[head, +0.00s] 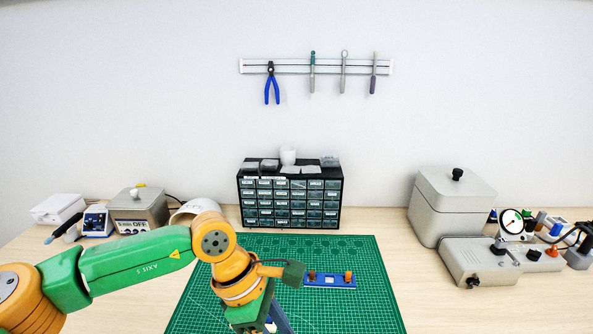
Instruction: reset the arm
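My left arm comes in from the left and bends down over the green cutting mat (355,258). My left gripper (262,318) is at the bottom edge of the head view, over the mat. Its fingers are cut off or hidden by the wrist, so I cannot see whether it is open or holds anything. A small blue holder (330,282) with two orange-brown pieces lies on the mat, just right of my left wrist and partly close behind it. My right gripper is not in view.
A black drawer cabinet (291,202) stands behind the mat. A grey lidded box (452,207) and a control unit (492,262) stand at right. A grey device (138,209) and a white cup-like thing (195,211) are at left. The mat's right part is clear.

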